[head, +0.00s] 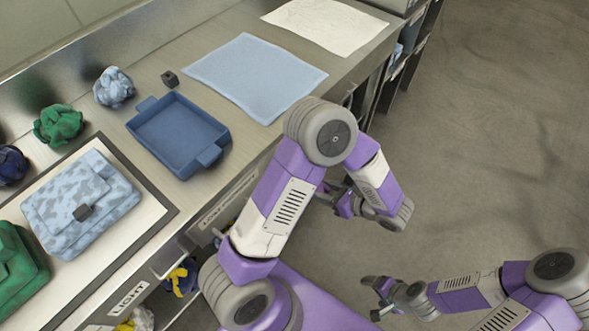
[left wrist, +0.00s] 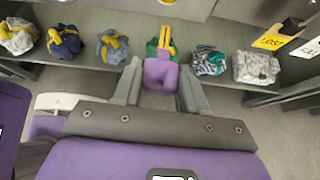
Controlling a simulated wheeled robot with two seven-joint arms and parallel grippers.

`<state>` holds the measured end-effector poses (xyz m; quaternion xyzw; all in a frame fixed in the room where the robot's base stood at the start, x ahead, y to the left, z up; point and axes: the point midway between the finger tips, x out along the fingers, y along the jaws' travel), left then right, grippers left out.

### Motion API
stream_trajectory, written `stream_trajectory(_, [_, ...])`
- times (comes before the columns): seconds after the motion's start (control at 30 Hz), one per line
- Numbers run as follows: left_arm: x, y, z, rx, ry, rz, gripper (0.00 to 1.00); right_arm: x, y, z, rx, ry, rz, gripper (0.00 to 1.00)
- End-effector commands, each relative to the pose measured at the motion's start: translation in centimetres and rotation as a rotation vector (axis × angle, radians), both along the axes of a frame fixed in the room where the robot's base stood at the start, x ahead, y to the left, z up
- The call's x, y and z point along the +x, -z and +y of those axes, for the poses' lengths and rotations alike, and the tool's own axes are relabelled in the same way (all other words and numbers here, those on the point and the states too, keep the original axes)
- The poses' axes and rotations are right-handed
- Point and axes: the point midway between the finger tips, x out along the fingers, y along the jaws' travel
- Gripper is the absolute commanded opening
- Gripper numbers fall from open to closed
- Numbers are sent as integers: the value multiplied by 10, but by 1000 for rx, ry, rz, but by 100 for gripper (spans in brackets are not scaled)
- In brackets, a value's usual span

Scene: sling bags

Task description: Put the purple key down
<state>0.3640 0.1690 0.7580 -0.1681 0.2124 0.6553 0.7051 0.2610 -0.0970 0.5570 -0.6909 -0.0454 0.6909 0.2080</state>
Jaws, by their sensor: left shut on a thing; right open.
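The purple key (left wrist: 160,76) is between the two fingers of my left gripper (left wrist: 160,92) in the left wrist view. The gripper is shut on it and holds it in front of a lower shelf of bags. In the head view my left gripper (head: 335,200) is low beside the counter, over the floor side, partly behind my own arm. The key cannot be told apart from my purple arm parts there. My right gripper (head: 377,298) is open and empty over the floor at the lower right.
The steel counter (head: 345,75) carries a blue tray (head: 178,130), a light blue cloth (head: 255,75), a white sheet (head: 325,24), a small dark block (head: 170,79) and several bags, one camouflage blue (head: 80,200) on a mat. Several bags sit on the lower shelf (left wrist: 90,78). The floor at right is clear.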

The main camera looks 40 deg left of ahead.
Motion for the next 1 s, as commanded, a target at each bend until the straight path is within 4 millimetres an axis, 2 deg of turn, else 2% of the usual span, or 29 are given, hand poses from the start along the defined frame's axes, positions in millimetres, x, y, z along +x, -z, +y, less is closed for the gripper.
stream_trajectory(0.2, [-1, 0, -10, 0, -1, -1, 8, 0, 0, 0, 0, 0, 0, 82])
stream_trajectory(0.73, [0, -1, -10, 0, 4, -1, 8, 0, -1, 0, 0, 0, 0, 82])
stream_trajectory(0.87, [8, -13, -5, -3, 62, -9, 8, 0, -13, 0, 0, 0, 0, 82])
stream_trajectory(1.0, [30, -38, 2, -11, 211, -23, 8, 0, -38, 0, 0, 0, 0, 82])
